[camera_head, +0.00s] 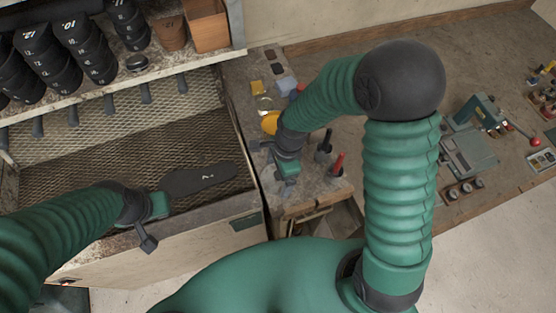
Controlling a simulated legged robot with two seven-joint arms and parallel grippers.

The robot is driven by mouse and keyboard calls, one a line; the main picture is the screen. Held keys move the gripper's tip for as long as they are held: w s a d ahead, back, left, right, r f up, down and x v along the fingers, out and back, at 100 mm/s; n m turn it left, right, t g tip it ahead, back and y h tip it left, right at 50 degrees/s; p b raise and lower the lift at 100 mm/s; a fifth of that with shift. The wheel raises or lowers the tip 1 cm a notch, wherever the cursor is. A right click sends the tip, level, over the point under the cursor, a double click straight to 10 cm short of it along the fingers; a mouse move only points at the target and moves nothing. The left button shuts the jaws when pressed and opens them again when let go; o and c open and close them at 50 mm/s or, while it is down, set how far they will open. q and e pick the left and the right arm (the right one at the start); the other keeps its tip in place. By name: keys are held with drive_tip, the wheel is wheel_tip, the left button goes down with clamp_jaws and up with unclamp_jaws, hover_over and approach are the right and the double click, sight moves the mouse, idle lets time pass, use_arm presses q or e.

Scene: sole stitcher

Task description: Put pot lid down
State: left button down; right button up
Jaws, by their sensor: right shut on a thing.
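My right gripper (271,160) is over the left end of the workbench, and its arm bends in from the right. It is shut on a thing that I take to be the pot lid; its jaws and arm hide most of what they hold. A round yellow-orange thing (270,122) shows just behind the gripper, partly hidden; I cannot tell if it is the lid or the pot. My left gripper (150,228) is at the front edge of the mesh tray, beside a dark shoe sole (198,180).
The mesh-lined tray (120,150) is at left, under a shelf (140,66) of black numbered shoe lasts (84,45). On the wooden bench stand a red-handled tool (338,165) and a green machine (478,125).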

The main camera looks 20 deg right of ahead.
drive_tip(key=w, duration=0.1)
drive_tip(key=w+d, duration=0.1)
drive_tip(key=w, duration=0.1)
drive_tip(key=w+p, duration=0.1)
drive_tip(key=w, duration=0.1)
drive_tip(key=shift+d+f, duration=0.2)
drive_tip(key=shift+d, duration=0.2)
wheel_tip(320, 180, down, 3)
drive_tip(key=shift+s+f+p, duration=0.1)
drive_tip(key=shift+p, duration=0.55)
use_arm(q)
drive_tip(key=v, duration=0.2)
drive_tip(key=shift+w+d+r, duration=0.1)
drive_tip(key=shift+w+r, duration=0.1)
drive_tip(key=shift+r, duration=0.2)
use_arm(e)
drive_tip(key=shift+f, duration=0.25)
drive_tip(key=o, duration=1)
drive_tip(key=shift+c, duration=0.2)
use_arm(q)
drive_tip(key=shift+s, duration=0.1)
use_arm(e)
drive_tip(key=shift+r, duration=0.1)
drive_tip(key=shift+r, duration=0.1)
